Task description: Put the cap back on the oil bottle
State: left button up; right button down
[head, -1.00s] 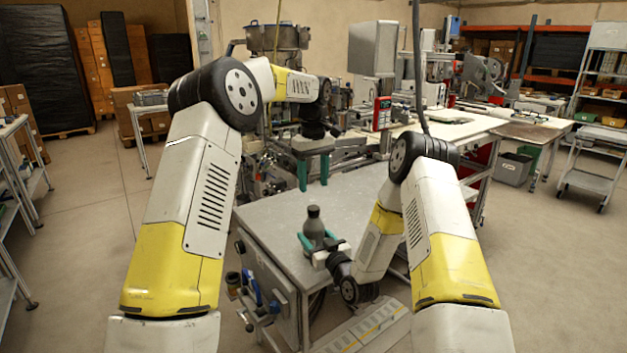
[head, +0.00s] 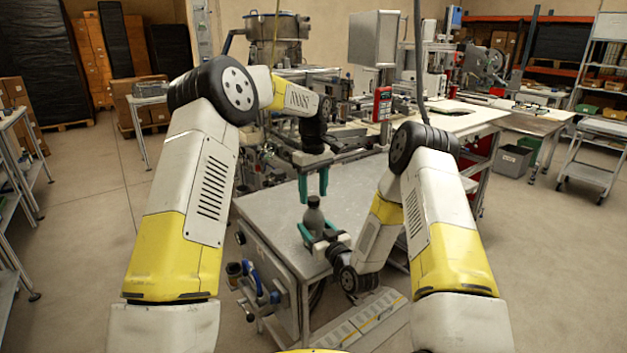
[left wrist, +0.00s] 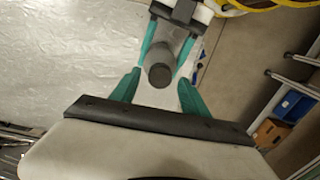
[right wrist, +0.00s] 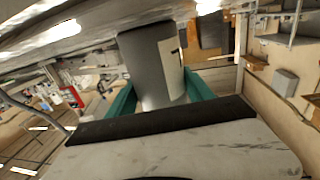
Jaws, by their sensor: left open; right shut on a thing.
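The grey oil bottle (head: 314,216) stands upright above the front of the metal table, with my right gripper (head: 317,240) shut around its body. In the right wrist view the bottle (right wrist: 150,62) is a large grey cylinder with a pale label, between the teal fingers. My left gripper (head: 313,189) is open and points down right above the bottle. In the left wrist view a dark round top (left wrist: 160,75), which looks like the cap on the bottle's neck, lies between its open fingers. How firmly it is seated I cannot tell.
The metal table top (head: 270,212) is bare around the bottle. A machine with a red-framed panel (head: 382,103) stands behind it. Small containers and a blue-handled item (head: 254,283) hang at the table's left side. A pale workbench (head: 450,118) is at the back right.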

pick_arm(q)
jog(key=shift+f, duration=0.65)
grip_shut()
jog(key=m, duration=1.3)
jog(key=shift+m, duration=0.4)
jog(key=m, duration=0.4)
jog(key=shift+o, duration=0.7)
grip_release()
